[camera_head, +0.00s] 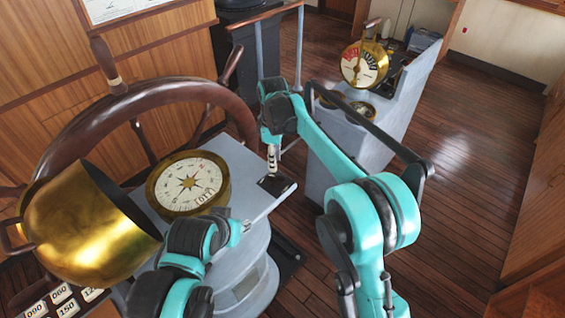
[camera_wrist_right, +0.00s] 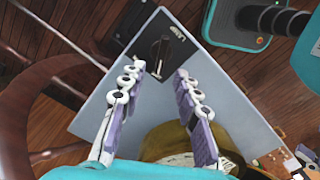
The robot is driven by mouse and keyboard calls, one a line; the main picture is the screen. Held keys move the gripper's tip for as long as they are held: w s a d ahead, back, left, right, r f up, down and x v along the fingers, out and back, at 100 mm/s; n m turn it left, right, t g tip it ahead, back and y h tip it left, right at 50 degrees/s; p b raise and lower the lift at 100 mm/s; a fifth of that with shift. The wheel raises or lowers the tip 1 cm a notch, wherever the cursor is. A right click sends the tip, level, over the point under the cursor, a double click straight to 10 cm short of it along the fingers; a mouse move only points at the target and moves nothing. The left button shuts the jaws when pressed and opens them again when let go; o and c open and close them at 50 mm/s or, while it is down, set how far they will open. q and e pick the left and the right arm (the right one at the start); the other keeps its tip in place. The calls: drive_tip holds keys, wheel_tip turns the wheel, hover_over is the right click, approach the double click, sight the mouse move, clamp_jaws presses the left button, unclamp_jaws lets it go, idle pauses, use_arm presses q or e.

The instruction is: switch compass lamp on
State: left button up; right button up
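The compass (camera_head: 187,184), a brass bowl with a white card, sits on the grey binnacle top. The lamp switch (camera_head: 277,185) is a small black plate at the top's right corner. My right gripper (camera_head: 273,158) hangs just above the switch, pointing down. In the right wrist view its fingers (camera_wrist_right: 159,72) are apart, with the lever just beyond the gap and nothing held.
A wooden steering wheel (camera_head: 130,105) stands behind the compass. A large brass hood (camera_head: 85,225) is at the left. A grey console (camera_head: 365,140) with a brass telegraph (camera_head: 365,65) stands beyond my right arm. Wooden floor (camera_head: 465,160) at the right is clear.

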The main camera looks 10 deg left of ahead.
sight(275, 176)
wheel_tip(275, 176, down, 8)
drive_tip(key=shift+s+a+r+b, duration=0.1)
drive_tip(key=shift+s+r+b, duration=0.05)
drive_tip(key=shift+b, duration=0.35)
clamp_jaws()
